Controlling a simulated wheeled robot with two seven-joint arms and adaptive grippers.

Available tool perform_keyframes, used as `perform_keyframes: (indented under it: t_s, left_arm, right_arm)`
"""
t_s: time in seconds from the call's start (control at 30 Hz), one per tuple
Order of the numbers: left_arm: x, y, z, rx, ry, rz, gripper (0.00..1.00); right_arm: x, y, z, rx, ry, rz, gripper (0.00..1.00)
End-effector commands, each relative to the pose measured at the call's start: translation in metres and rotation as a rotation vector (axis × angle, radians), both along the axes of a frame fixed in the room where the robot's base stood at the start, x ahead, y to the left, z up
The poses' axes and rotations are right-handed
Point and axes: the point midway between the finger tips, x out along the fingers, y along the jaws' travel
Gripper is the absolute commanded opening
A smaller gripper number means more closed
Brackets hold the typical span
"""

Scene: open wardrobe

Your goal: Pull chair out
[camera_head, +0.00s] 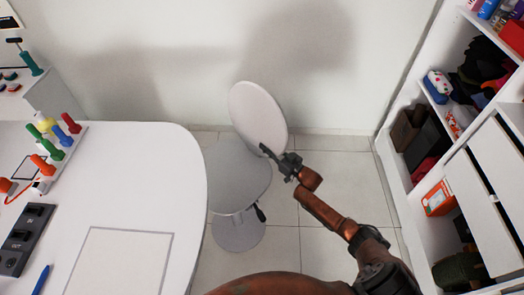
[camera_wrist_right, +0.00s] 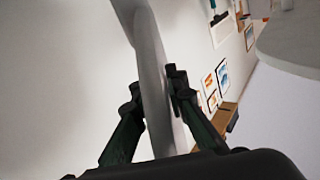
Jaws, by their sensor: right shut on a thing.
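The chair has an oval light-grey backrest (camera_head: 258,118), a grey seat (camera_head: 236,180) and a round base on the floor. It stands at the right end of the white table (camera_head: 190,200), and the left part of its seat lies behind the table edge. My right gripper (camera_head: 270,154) is at the lower right edge of the backrest. In the right wrist view, its two fingers (camera_wrist_right: 158,112) are on either side of the backrest's thin edge (camera_wrist_right: 150,65), shut on it. My left gripper is not in view.
The table holds coloured pegs (camera_head: 58,140), a dark switch panel (camera_head: 25,238) and a blue pen (camera_head: 41,280). An open wardrobe (camera_head: 440,165) with shelves and drawers stands at the right. Tiled floor (camera_head: 345,175) is clear between the chair and wardrobe. A white wall is behind.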

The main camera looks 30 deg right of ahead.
Motion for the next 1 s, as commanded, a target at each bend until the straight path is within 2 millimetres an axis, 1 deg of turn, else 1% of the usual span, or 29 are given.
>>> perform_keyframes:
  t_s: [0.03, 0.3, 0.33, 0.57, 0.87, 0.97, 1.0]
  left_arm:
    - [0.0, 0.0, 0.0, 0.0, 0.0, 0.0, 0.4]
    - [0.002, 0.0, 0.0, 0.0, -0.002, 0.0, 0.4]
    - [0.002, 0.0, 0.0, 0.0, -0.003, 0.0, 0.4]
    - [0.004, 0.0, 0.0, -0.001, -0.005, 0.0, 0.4]
    - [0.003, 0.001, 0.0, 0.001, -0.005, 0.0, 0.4]
    - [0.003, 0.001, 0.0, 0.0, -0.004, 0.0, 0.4]
    - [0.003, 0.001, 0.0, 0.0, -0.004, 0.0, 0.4]
  right_arm:
    - [0.001, -0.004, -0.001, -0.001, 0.003, -0.006, 0.0]
    - [0.001, -0.007, 0.0, -0.001, 0.004, -0.011, 0.0]
    - [0.001, -0.008, 0.0, -0.001, 0.004, -0.011, 0.15]
    - [0.001, -0.006, 0.0, -0.002, 0.003, -0.009, 0.3]
    - [-0.001, -0.004, 0.0, -0.001, 0.002, -0.006, 0.3]
    - [-0.009, -0.007, 0.0, -0.002, 0.003, -0.006, 0.3]
    - [-0.015, -0.009, -0.001, -0.002, 0.004, -0.006, 0.3]
